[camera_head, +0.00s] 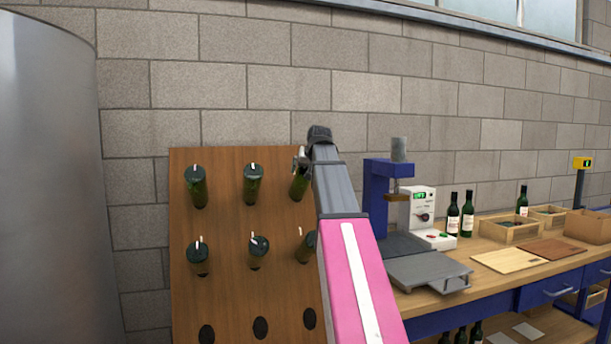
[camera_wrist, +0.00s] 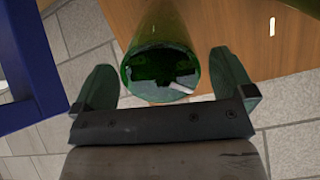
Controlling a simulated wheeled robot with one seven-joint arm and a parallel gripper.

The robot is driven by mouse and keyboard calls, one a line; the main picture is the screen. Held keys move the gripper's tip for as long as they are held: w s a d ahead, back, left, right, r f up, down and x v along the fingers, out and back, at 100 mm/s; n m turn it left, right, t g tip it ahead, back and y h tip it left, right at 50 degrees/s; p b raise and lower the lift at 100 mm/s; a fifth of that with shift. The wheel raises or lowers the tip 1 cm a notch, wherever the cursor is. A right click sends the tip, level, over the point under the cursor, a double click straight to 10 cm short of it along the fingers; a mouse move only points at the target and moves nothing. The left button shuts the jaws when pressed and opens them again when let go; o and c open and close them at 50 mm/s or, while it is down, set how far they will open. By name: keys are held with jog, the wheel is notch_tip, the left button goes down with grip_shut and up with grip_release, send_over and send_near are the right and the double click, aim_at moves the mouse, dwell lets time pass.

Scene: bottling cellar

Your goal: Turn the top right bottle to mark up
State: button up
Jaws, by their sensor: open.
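The top right bottle (camera_head: 298,187) is dark green and sits in the wooden rack (camera_head: 225,222), partly hidden by my arm. In the wrist view its round base (camera_wrist: 160,68) faces me, with a white mark (camera_wrist: 181,88) toward the lower right of the base. My gripper (camera_head: 302,158) is at this bottle's base. In the wrist view my gripper (camera_wrist: 166,84) is open, with one finger on each side of the base and visible gaps between.
Other bottles stick out of the rack, including the top middle one (camera_head: 253,185) and the top left one (camera_head: 196,188). Empty holes (camera_head: 260,327) show below. A workbench (camera_head: 500,270) with a blue press (camera_head: 378,190) stands right, and a metal tank (camera_head: 48,180) left.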

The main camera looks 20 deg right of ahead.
jog(key=shift+x, duration=1.4)
jog(key=c, duration=0.9)
jog(key=shift+m, duration=0.3)
jog(key=m, duration=0.3)
jog(key=shift+m, duration=0.3)
jog(key=shift+a+m+y, duration=0.1)
jog(key=shift+m+y, duration=0.3)
jog(key=shift+m, duration=1.7)
jog(key=shift+t, duration=0.3)
